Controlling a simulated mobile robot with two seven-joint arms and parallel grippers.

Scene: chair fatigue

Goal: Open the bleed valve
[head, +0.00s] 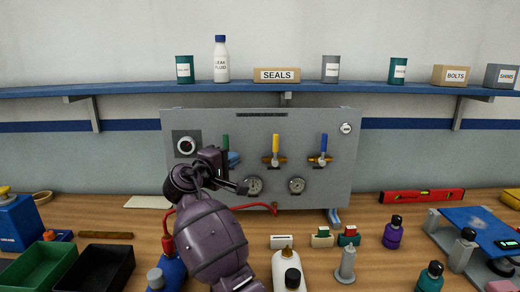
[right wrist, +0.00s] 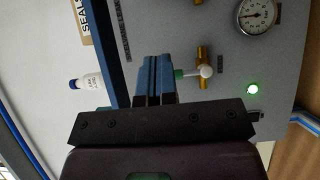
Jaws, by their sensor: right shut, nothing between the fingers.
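A grey panel (head: 335,185) stands at the back of the bench with three lever valves: a green handle (head: 226,141), a yellow handle (head: 275,143) and a blue handle (head: 324,143). All three handles point up. I cannot read which is the bleed valve. My right gripper (head: 234,159) is shut and empty, its blue fingers just beside the green handle. In the right wrist view the fingers (right wrist: 155,80) partly cover the green handle (right wrist: 179,73), whose brass body (right wrist: 203,55) shows beyond; contact is unclear. My left gripper is not in view.
A red hose (head: 260,206) runs below. Bottles (head: 287,265) and black and green bins (head: 98,268) crowd the bench front. A blue shelf (head: 130,91) overhangs the panel.

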